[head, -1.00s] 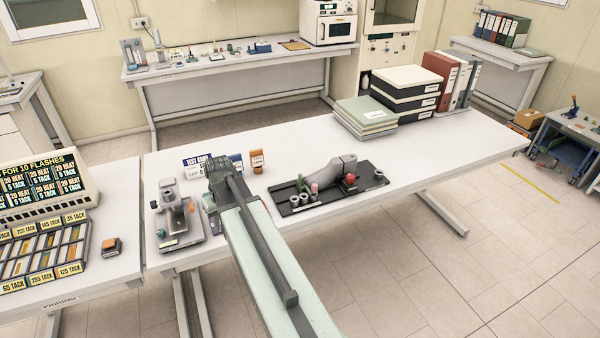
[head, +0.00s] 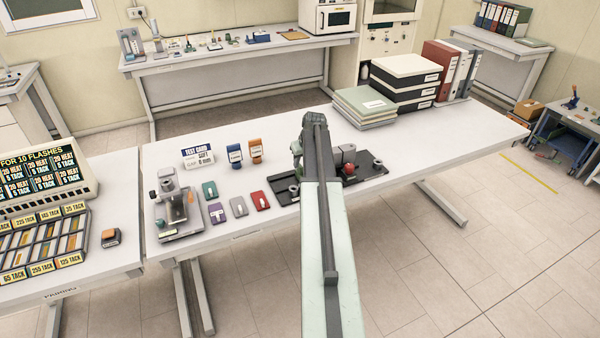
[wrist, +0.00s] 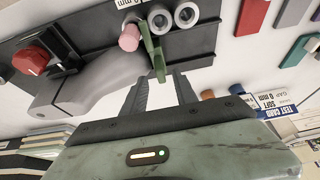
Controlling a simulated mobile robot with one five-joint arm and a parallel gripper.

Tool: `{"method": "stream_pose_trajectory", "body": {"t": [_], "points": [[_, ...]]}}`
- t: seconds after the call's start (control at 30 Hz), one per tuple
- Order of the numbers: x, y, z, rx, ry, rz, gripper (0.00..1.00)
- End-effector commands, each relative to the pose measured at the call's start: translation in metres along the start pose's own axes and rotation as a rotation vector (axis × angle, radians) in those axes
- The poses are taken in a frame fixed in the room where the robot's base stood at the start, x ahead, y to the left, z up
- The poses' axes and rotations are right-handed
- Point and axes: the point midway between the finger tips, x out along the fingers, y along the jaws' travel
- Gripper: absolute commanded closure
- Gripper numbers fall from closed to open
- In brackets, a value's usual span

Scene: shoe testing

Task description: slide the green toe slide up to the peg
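The green toe slide (wrist: 152,48) shows in the wrist view as a thin upright green piece on the dark fixture plate (wrist: 208,38). The pink peg (wrist: 130,37) stands just left of it; I cannot tell whether they touch. The near end of the green slide lies close to the gap between the fingertips. In the head view my arm covers the slide and peg; the dark plate (head: 373,188) shows beside it.
A grey foot-shaped form (wrist: 85,85) and red knob (wrist: 30,58) lie left of the slide in the wrist view. Two grey rings (wrist: 186,15) sit beside it. Coloured cards (head: 238,206), a test card (head: 198,157) and stacked boxes (head: 404,82) stand on the table.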

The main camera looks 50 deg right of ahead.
Motion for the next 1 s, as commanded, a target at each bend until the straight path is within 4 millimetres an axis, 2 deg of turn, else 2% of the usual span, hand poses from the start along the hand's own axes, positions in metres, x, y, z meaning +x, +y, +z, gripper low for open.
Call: {"method": "stream_pose_trajectory", "body": {"t": [0.03, 0.13, 0.43, 0.47, 0.57, 1.0], "points": [[0.019, 0.0, 0.002, 0.0, 0.0, 0.0, 0.65], [0.031, 0.0, 0.002, -0.001, 0.0, 0.0, 0.65], [0.032, -0.001, 0.0, -0.001, 0.0, 0.0, 0.65], [0.031, -0.001, 0.0, -0.001, 0.0, -0.001, 0.71], [0.031, -0.002, 0.0, -0.002, 0.0, -0.001, 0.99], [0.032, -0.002, -0.001, -0.002, 0.0, 0.0, 1.0]]}}
